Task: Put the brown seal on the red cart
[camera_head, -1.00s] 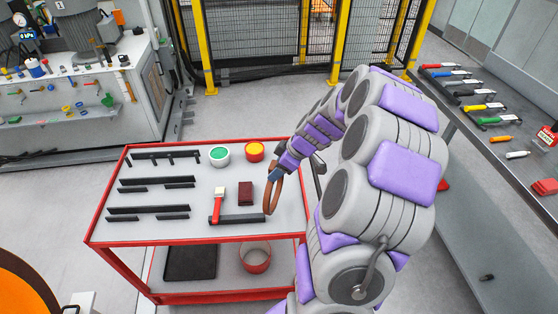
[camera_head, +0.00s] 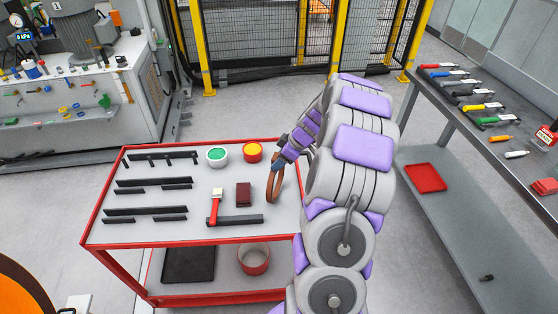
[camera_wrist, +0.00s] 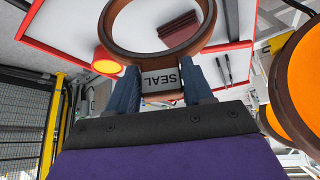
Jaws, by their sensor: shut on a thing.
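The brown seal (camera_head: 271,184) is a ring held upright in my gripper (camera_head: 284,158) above the right part of the red cart's top. In the wrist view the seal (camera_wrist: 112,48) has a grey tag reading SEAL between the two blue fingers of my gripper (camera_wrist: 160,84), which are shut on it. The red cart (camera_head: 110,228) has a grey top with a red rim; the rim also shows in the wrist view (camera_wrist: 60,55). I cannot tell whether the seal's lower edge touches the cart top.
On the cart top are a green-filled pot (camera_head: 217,156), a yellow-and-red pot (camera_head: 252,151), a dark red block (camera_head: 243,194), a red-handled brush (camera_head: 217,205) and several black bars (camera_head: 148,210). A bench with tools (camera_head: 480,120) stands right. Yellow fence posts (camera_head: 202,50) stand behind.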

